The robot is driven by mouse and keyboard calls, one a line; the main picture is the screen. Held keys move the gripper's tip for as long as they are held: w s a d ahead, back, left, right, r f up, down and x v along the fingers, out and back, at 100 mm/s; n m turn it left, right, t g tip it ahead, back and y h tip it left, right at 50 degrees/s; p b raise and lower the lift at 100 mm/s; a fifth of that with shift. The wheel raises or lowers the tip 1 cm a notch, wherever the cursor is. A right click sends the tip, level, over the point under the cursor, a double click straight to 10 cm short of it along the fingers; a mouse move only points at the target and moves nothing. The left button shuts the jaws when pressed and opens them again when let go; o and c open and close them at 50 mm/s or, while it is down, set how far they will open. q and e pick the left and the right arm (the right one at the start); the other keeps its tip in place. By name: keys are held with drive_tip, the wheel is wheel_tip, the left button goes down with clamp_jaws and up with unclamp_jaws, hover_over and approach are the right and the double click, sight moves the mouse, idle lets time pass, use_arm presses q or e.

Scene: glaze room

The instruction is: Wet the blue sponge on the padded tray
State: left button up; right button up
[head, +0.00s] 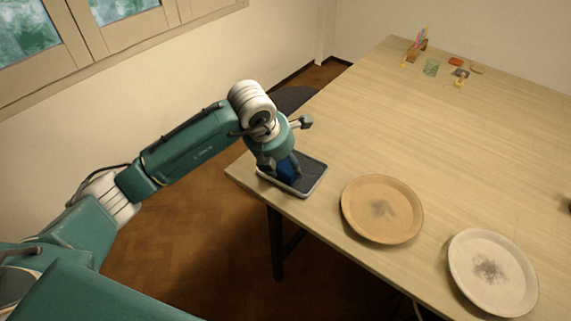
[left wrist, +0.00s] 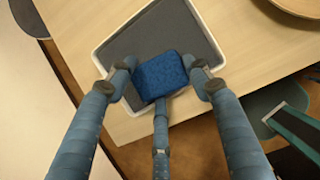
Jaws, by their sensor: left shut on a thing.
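The blue sponge (head: 290,169) is held at the padded tray (head: 322,178), a pale-rimmed tray with a dark grey pad near the table's left corner. My left gripper (head: 284,158) is shut on the sponge from above. In the left wrist view the sponge (left wrist: 161,76) sits between the fingers of my left gripper (left wrist: 163,82), over the near part of the tray (left wrist: 105,51). I cannot tell whether the sponge's underside touches the pad. My right gripper is not in view.
An orange-tan dish (head: 383,222) and a cream dish (head: 468,275), each with a dark smudge in the middle, stand right of the tray. Several small items, including an orange-red one (head: 456,62), lie at the table's far end. The middle of the table (head: 420,140) is clear.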

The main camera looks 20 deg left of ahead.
sight(285, 168)
use_arm(q)
drive_tip(key=shift+s+f+b, duration=0.1)
drive_tip(key=shift+f+b, duration=0.1)
drive_tip(key=shift+b, duration=0.1)
idle(1.2)
drive_tip(key=shift+r, duration=0.1)
drive_tip(key=shift+r+p, duration=0.55)
drive_tip(key=shift+r, duration=0.35)
drive_tip(key=shift+r+p, duration=1.25)
drive_tip(key=shift+r, duration=1.4)
